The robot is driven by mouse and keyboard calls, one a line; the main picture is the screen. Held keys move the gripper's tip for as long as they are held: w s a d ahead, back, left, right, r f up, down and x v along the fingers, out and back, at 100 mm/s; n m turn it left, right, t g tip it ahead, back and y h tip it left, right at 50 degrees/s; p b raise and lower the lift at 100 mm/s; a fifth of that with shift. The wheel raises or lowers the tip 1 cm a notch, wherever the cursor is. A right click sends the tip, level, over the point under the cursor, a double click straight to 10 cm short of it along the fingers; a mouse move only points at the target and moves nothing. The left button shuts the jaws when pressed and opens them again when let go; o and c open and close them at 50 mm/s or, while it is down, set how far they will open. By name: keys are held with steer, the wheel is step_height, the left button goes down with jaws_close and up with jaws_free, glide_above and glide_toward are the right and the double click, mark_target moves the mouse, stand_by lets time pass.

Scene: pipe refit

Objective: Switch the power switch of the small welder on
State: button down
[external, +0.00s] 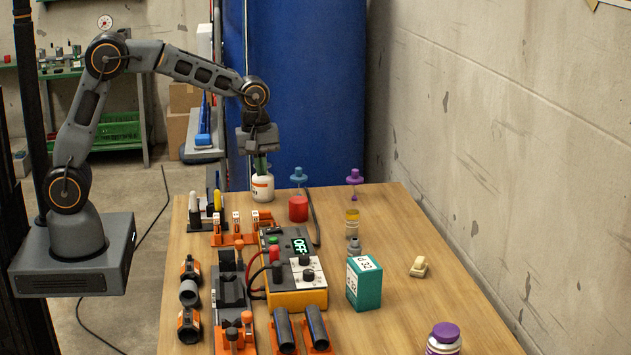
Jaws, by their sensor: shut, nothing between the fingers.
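The small welder (283,299) stands on the table, a dark box with a yellow-orange lower front. Its green display (300,245) reads OFF. Its pale front panel (312,277) carries dark knobs, and a red and a green part sit at its left side. I cannot tell which part is the power switch. My gripper (262,163) points down, shut and empty, at the table's far side, behind the welder. It is above or just behind a white bottle with an orange label (263,188); whether they touch is unclear.
A red can (298,208) stands behind the welder, and a teal box (364,284) stands to its right. Black clamps and pipes on orange mounts crowd its left and front. A purple-capped jar (443,340) is at front right. The table's right side is mostly clear.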

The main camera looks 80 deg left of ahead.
mark_target(278, 228)
steer(key=shift+w, duration=0.1)
steer(key=shift+w+d+r+t+b, duration=0.1)
steer(key=shift+w+t+b, duration=0.2)
steer(key=shift+w+b, duration=0.4)
steer(key=shift+s, duration=0.1)
steer(key=f, duration=0.4)
steer(key=w+f, duration=0.1)
steer(key=f, duration=0.4)
steer(key=w+f+p, duration=0.1)
steer(key=f, duration=0.4)
